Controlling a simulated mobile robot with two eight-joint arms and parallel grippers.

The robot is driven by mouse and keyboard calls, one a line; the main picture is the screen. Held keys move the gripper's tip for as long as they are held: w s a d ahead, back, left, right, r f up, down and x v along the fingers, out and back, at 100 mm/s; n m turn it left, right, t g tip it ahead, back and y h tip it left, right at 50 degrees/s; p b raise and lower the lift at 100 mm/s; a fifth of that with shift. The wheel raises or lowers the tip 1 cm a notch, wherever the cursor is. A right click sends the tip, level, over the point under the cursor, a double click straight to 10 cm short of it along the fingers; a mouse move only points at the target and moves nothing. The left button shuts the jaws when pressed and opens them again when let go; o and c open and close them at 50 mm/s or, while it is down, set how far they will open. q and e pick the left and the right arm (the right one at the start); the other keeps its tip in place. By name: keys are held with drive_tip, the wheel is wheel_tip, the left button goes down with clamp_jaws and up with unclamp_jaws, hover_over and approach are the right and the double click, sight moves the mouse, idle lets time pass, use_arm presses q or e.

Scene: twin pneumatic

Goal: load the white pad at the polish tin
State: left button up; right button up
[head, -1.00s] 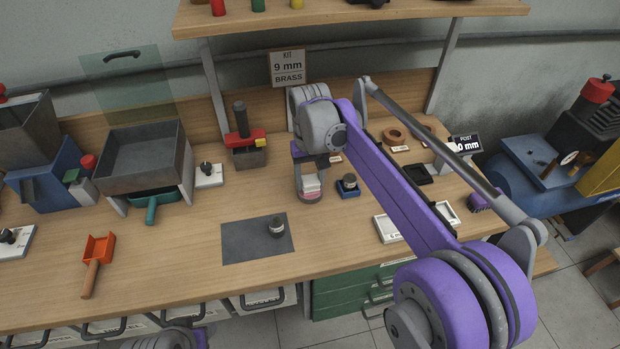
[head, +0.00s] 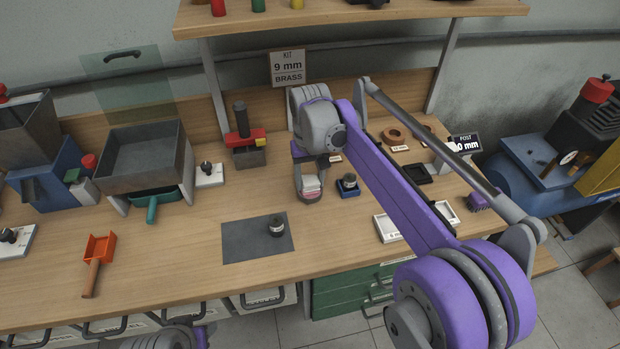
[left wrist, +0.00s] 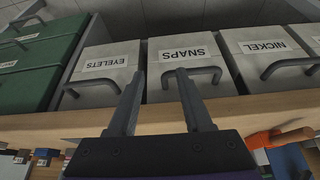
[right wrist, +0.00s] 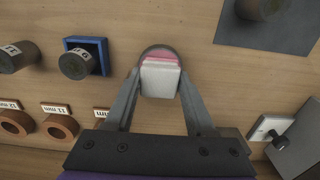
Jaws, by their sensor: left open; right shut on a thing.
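The white pad (right wrist: 160,80) is between the fingertips of my right gripper (right wrist: 160,92), which is shut on it. In the head view the pad (head: 312,182) shows below my right gripper (head: 311,178). A pink layer (right wrist: 160,58) lies against the pad. A round grey-brown tin rim (right wrist: 157,49) shows past it, seemingly the polish tin. The pad appears over the tin; whether they touch I cannot tell. My left gripper (left wrist: 160,90) is open and empty, in front of the drawers below the bench edge.
A blue tray (head: 349,189) with a dark cylinder stands close beside the tin. A grey mat (head: 245,243) bears another cylinder (head: 276,226). White trays (head: 386,229) lie to the right, partly behind my right arm. The front middle of the bench (head: 190,270) is clear.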

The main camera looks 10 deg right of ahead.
drive_tip(key=shift+r+p, duration=2.65)
drive_tip(key=shift+r, duration=0.85)
